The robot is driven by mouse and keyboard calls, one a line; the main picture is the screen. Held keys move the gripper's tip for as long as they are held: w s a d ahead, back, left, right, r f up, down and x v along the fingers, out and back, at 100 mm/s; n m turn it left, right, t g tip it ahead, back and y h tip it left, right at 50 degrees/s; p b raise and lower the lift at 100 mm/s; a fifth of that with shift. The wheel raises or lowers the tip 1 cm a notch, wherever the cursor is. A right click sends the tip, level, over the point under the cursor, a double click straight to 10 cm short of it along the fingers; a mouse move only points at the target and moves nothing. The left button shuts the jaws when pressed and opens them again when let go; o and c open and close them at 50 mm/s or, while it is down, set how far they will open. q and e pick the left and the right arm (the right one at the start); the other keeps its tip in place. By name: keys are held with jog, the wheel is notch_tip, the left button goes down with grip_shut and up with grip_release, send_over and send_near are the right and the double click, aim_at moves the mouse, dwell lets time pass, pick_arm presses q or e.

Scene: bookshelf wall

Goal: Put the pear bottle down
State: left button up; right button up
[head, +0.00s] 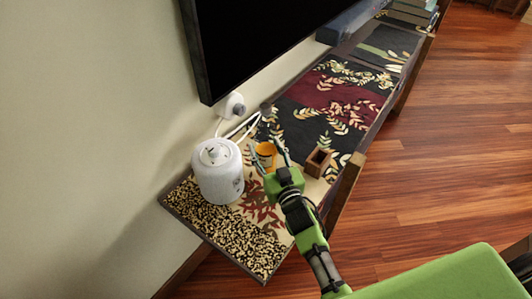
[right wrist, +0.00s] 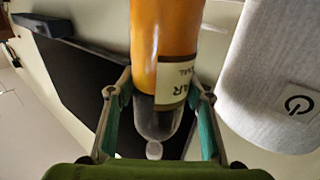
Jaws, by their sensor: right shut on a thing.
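The pear bottle (head: 266,149) is orange in the head view, near the left end of the patterned shelf top. In the right wrist view the pear bottle (right wrist: 165,45) shows an orange body, a cream label with part of a word, and a clear, narrower end. My right gripper (head: 269,158) is shut on it, with one finger on each side; the fingers also show in the right wrist view (right wrist: 162,88). I cannot tell whether the bottle's base touches the shelf. My left gripper is in neither view.
A white rounded device (head: 218,180) stands close left of the bottle; its power symbol (right wrist: 298,104) shows in the right wrist view. A small wooden box (head: 318,163) sits to the right. A dark screen (head: 255,40) hangs above. Patterned cloth (head: 340,110) covers the shelf beyond, mostly clear.

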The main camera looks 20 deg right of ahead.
jog(key=shift+f, duration=0.6)
jog(key=shift+f, duration=0.15)
jog(key=o, duration=1.7)
jog(key=shift+s+f, duration=0.1)
jog(key=shift+r, duration=0.2)
jog(key=s, duration=1.2)
jog(key=shift+d+b, duration=0.3)
jog(key=shift+d, duration=0.1)
